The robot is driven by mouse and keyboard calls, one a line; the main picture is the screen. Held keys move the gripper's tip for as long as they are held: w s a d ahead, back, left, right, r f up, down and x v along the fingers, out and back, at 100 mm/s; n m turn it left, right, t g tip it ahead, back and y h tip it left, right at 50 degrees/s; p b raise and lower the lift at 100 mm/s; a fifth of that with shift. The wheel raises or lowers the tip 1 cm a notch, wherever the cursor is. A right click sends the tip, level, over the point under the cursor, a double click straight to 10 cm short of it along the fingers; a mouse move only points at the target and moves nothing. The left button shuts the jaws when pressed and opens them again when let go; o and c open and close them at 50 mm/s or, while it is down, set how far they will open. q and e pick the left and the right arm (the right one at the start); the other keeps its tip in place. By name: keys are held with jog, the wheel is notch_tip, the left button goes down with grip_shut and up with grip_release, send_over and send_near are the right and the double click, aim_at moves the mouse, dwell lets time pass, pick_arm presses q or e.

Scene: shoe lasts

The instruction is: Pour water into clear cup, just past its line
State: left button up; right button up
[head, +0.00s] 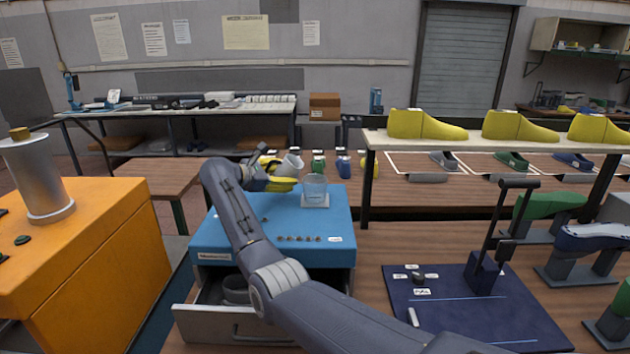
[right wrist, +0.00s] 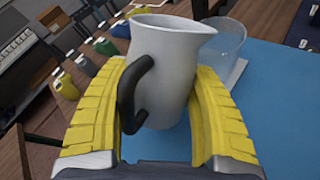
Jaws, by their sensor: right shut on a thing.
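A light grey jug (right wrist: 165,60) with a black handle is held between the yellow fingers of my right gripper (right wrist: 163,100); the gripper (head: 280,174) also shows in the head view. The jug (head: 293,162) is partly hidden there by the gripper. Its spout points right, towards the clear cup (right wrist: 232,38) in the wrist view. The clear cup (head: 315,188) stands upright on a white pad (head: 316,204) on the blue cabinet top, just right of the gripper. No stream of water shows, and the cup's line and water level are too small to tell. My left gripper is not in view.
The blue cabinet (head: 215,238) has an open drawer (head: 232,318) at its front, below my right arm. Green and blue containers (head: 343,166) stand behind the cup. A shelf with yellow shoe lasts (head: 425,126) is at right. An orange cabinet (head: 95,265) is at left.

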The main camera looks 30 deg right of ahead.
aim_at(287, 160)
jog(key=r, duration=0.2)
jog(key=r+m+y, duration=0.1)
jog(key=shift+s+d, duration=0.3)
jog(key=shift+d, duration=0.05)
jog(key=shift+f+m+t+y, duration=0.3)
jog(key=shift+f, duration=0.1)
jog(key=shift+r+m+t+y, duration=0.4)
jog(key=shift+r+m+y, duration=0.1)
jog(key=shift+y, duration=0.1)
jog(key=shift+f+m+y, duration=0.15)
jog(key=shift+m+y, duration=0.25)
jog(key=shift+t, duration=0.3)
jog(key=shift+r+m+t+y+p, duration=0.4)
jog(key=shift+r+m+y, duration=0.1)
jog(key=shift+m+y, duration=0.1)
jog(key=shift+s+d+r, duration=0.1)
jog(key=shift+s, duration=0.05)
jog(key=shift+s+d+r+m+t+y+p, duration=0.3)
jog(key=shift+y+p, duration=0.1)
jog(key=shift+p, duration=0.15)
